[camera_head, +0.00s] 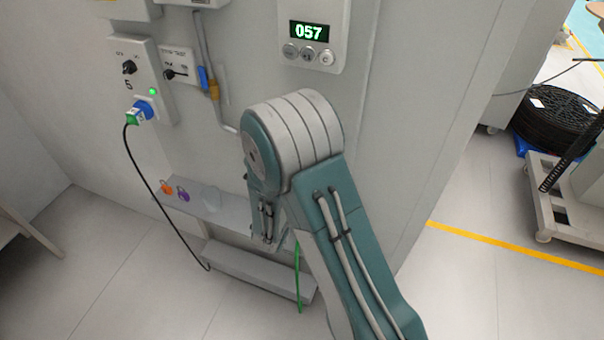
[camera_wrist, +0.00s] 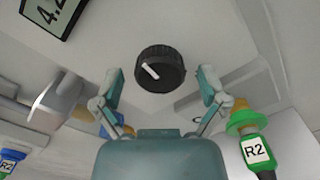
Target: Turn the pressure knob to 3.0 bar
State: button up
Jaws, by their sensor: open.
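A round black ribbed knob (camera_wrist: 160,70) with a white pointer line sits in the upper middle of the wrist view. Its pointer slants toward the upper left. My gripper (camera_wrist: 161,78) is open, with one teal finger on each side of the knob and a visible gap in the picture; I cannot tell the depth between them. A dark-framed display (camera_wrist: 52,12) at the upper left is cut off by the frame edge and seems to start with 4. In the head view my arm covers the area near the gripper, and I cannot make out this knob there.
A green connector labelled R2 (camera_wrist: 248,130) hangs right of my gripper, and a blue one (camera_wrist: 9,158) shows at far left. In the head view, a shelf (camera_head: 225,214) holds small padlocks, a black cable (camera_head: 150,185) hangs left, and a panel (camera_head: 314,38) reads 057.

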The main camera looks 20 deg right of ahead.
jog(key=c, duration=1.1)
jog(key=shift+c, duration=0.2)
jog(key=shift+n, duration=0.3)
jog(key=n, duration=0.3)
jog(key=shift+n, duration=0.4)
jog(key=shift+r+n, duration=0.1)
jog(key=shift+n, duration=2)
jog(key=shift+w, duration=0.1)
